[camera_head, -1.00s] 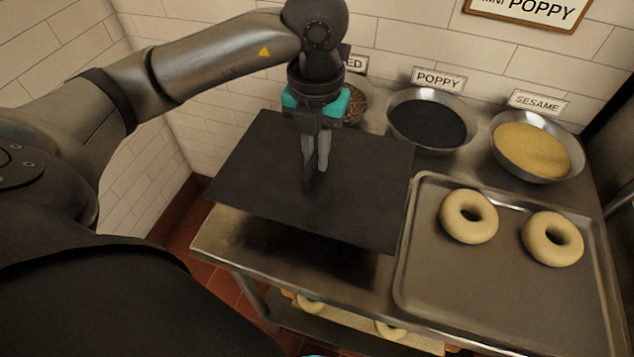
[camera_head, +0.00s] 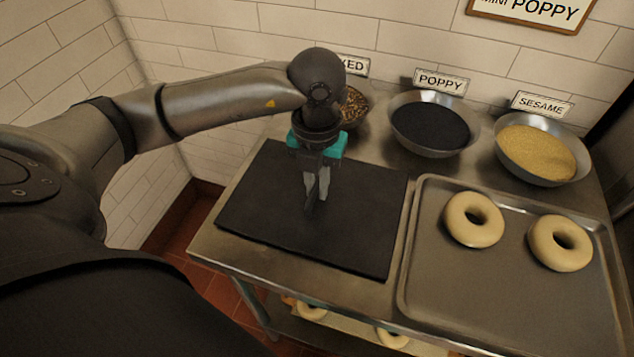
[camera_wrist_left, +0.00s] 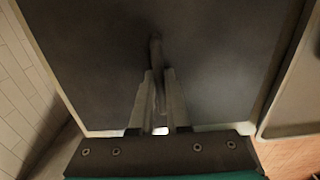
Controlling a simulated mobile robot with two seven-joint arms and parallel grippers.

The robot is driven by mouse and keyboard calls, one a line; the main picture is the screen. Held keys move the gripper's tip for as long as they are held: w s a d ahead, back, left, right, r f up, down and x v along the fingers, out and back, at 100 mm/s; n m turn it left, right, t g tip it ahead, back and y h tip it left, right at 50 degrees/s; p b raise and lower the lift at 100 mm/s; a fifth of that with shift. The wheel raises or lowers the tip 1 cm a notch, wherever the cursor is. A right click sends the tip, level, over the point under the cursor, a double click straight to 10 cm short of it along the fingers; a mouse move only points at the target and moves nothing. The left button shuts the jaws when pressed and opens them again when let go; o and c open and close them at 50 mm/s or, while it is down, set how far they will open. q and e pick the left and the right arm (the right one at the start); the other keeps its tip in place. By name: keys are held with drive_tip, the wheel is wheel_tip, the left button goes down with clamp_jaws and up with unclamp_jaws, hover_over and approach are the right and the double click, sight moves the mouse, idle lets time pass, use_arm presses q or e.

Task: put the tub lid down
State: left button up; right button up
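The tub lid (camera_head: 265,220) is a flat, dark rectangular sheet with a thin upright handle near its middle. It lies level at the left end of the steel table, and no gap shows beneath it. In the left wrist view the lid (camera_wrist_left: 225,50) fills most of the picture. My left gripper (camera_head: 316,203) points down over the lid's middle. Its fingers are close together on either side of the handle (camera_wrist_left: 155,50), holding it. The fingers also show in the left wrist view (camera_wrist_left: 162,75). My right gripper is not in view.
The steel table (camera_head: 225,250) shows a bare strip in front of the lid. A metal tray (camera_head: 480,300) with two bagels is close to the lid's right edge. Bowls of poppy (camera_head: 432,125), sesame (camera_head: 535,152) and mixed seeds (camera_head: 353,107) stand behind.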

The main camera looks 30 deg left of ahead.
sight(317, 184)
use_arm(q)
drive_tip(key=o, duration=0.5)
drive_tip(key=shift+c, duration=0.2)
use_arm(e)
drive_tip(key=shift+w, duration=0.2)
use_arm(q)
drive_tip(key=shift+r, duration=0.15)
wheel_tip(317, 184, up, 12)
drive_tip(key=p, duration=0.2)
drive_tip(key=shift+p, duration=0.4)
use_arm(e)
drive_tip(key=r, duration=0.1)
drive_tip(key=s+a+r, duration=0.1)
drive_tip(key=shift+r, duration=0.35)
